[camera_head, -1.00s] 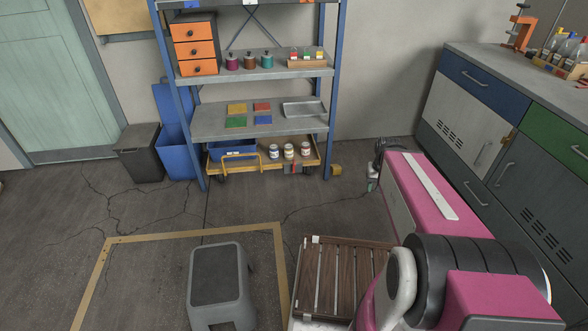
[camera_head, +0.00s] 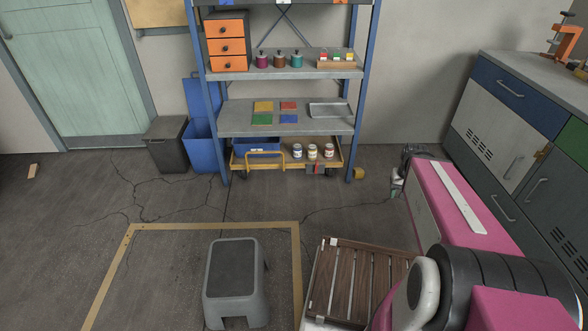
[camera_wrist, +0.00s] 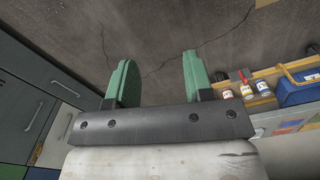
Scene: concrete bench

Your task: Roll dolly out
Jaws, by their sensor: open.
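The dolly (camera_head: 240,165) is a low yellow-orange platform on dark wheels under the bottom shelf of the rack. It has a yellow handle (camera_head: 269,158) at its front left. It carries a blue bin (camera_head: 257,145) and several small jars (camera_head: 312,151). In the wrist view the dolly's edge (camera_wrist: 262,99) shows at the right, with the jars and blue bin on it. My gripper (camera_wrist: 155,80) has two green fingers spread apart with bare floor between them. In the head view my gripper (camera_head: 398,183) is right of the dolly, apart from it, and partly hidden by my arm.
A yellow block (camera_head: 359,174) lies by the rack's right leg. A grey step stool (camera_head: 233,285) stands inside a yellow floor outline (camera_head: 215,225). Grey and blue bins (camera_head: 204,150) stand left of the rack. Cabinets (camera_head: 500,130) line the right. Floor before the dolly is clear.

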